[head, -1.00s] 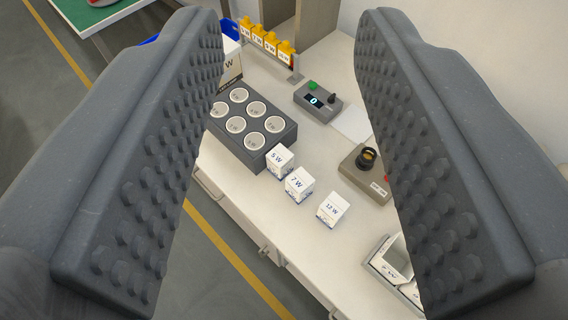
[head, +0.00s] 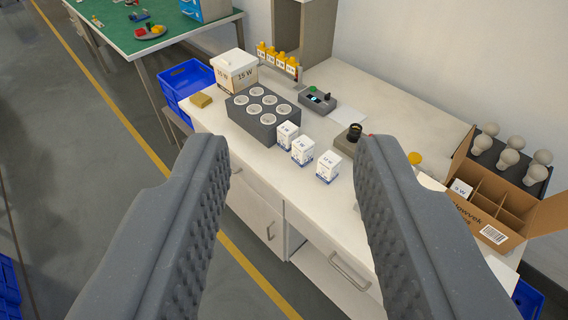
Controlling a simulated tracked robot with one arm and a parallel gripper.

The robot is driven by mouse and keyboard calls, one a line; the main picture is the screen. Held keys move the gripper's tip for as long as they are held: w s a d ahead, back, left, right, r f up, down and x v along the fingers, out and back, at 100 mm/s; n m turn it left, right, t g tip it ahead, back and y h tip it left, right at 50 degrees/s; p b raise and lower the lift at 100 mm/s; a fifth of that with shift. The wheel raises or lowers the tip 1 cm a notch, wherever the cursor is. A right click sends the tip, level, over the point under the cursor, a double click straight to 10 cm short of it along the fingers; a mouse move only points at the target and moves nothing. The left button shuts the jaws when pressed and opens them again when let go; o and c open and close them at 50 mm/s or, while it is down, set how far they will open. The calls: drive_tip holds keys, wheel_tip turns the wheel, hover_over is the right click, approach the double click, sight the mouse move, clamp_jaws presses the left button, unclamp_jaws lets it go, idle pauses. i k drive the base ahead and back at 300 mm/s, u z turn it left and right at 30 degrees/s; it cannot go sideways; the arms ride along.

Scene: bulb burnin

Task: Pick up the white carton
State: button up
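Three small white cartons stand upright in a slanting row on the pale workbench: a left one (head: 287,136), a middle one (head: 303,151) and a right one (head: 327,167). Each has printed wattage and blue marks. My gripper (head: 291,150) is open and empty, its two dark ridged fingers wide apart. The cartons show between and beyond the fingers, and nothing touches them. Another small white carton marked 5 W (head: 461,188) sits in the brown divided box (head: 493,236) at the right. A larger white box marked 15 W (head: 234,74) stands at the back left.
A dark block with round white-topped sockets (head: 262,123) adjoins the row. Behind are a grey device (head: 317,101), yellow-topped items (head: 277,58) and a dark knobbed unit (head: 350,140), partly hidden by the right finger. Bulbs (head: 510,158) stand right. Bench space in front is clear.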

sight(286, 133)
drive_tip(key=u, duration=0.85)
drive_tip(key=i, duration=2.2)
drive_tip(key=z, duration=0.7)
